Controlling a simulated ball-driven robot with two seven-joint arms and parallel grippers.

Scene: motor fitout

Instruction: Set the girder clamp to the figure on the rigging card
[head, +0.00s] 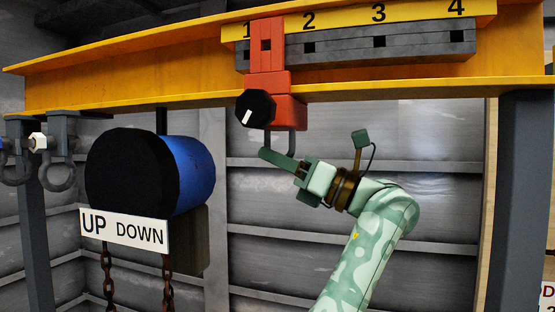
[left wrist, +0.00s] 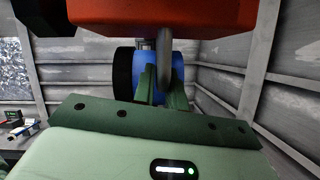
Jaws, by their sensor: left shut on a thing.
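The red girder clamp (head: 283,82) sits on the yellow girder (head: 150,80), its upper part just right of the figure 1 and left of 2 on the scale (head: 345,45). A black knob (head: 256,108) with a white mark is on its front. A grey loop (head: 291,143) hangs below. My left gripper (head: 268,155) is under the clamp, shut on this loop. In the left wrist view, the green fingers (left wrist: 162,88) are at the loop (left wrist: 164,62) under the red body (left wrist: 160,14). My right gripper is out of view.
A blue and black hoist (head: 187,175) with an UP DOWN sign (head: 123,229) and chains hangs at left. Grey shackles (head: 60,150) hang at far left. A card (head: 548,296) with red lettering is cut off at lower right; its figure is not clearly readable.

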